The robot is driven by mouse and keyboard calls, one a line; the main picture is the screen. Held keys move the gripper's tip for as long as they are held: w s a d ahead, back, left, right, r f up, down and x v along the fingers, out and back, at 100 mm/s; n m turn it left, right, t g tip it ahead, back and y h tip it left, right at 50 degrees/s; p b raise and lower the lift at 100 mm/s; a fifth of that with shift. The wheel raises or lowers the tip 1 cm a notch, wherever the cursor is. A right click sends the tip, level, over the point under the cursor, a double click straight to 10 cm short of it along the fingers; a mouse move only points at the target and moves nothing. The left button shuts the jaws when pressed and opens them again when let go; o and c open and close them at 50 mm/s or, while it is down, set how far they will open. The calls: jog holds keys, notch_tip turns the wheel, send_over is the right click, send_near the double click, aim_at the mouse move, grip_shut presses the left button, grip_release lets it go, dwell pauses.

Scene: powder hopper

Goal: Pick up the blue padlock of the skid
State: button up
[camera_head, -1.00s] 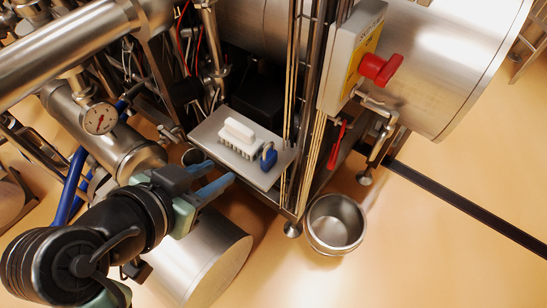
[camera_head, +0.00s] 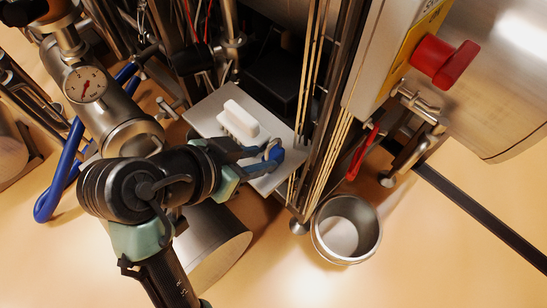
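The blue padlock (camera_head: 277,154) with a pale metal shackle is at the right end of a grey plate (camera_head: 203,112) on the skid. My gripper (camera_head: 268,158) reaches in from the left, with its two blue-grey fingers apart. The fingertips are at the padlock, one on the far side and one on the near side of its shackle. Whether they touch it cannot be told. The fingertips partly hide the padlock's left side.
Upright rods and cables (camera_head: 318,110) stand close on the right. A steel pot (camera_head: 347,229) is on the floor below. A red-knobbed switch box (camera_head: 388,60) juts out upper right.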

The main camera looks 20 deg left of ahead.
aim_at(265, 156)
jog(key=b+x, duration=0.2)
jog(key=x, duration=0.3)
jog(key=shift+w+f+b, duration=0.3)
jog(key=shift+b, duration=0.05)
grip_shut()
